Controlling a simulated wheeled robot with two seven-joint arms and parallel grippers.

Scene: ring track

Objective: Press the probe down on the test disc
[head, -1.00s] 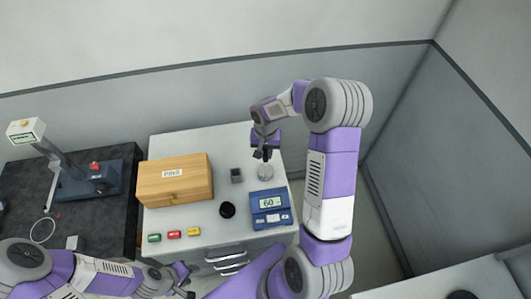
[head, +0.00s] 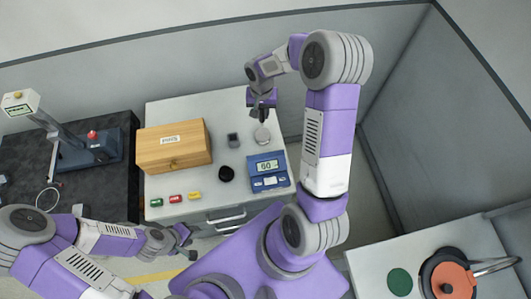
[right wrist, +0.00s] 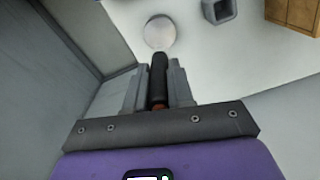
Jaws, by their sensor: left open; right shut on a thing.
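The test disc (head: 262,135) is a round, pale grey disc on the white worktop, behind the blue meter (head: 267,171). It also shows in the right wrist view (right wrist: 160,32), just beyond the probe's tip. My right gripper (head: 262,108) is shut on the dark probe (right wrist: 158,82), which points toward the disc. The probe's tip appears close to the disc's near edge; I cannot tell whether it touches. My left gripper (head: 187,246) is open and empty, in front of the worktop and away from the disc.
A dark bench (head: 70,185) stands left. A table (head: 400,252) with an orange-topped round thing (head: 450,280) stands right.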

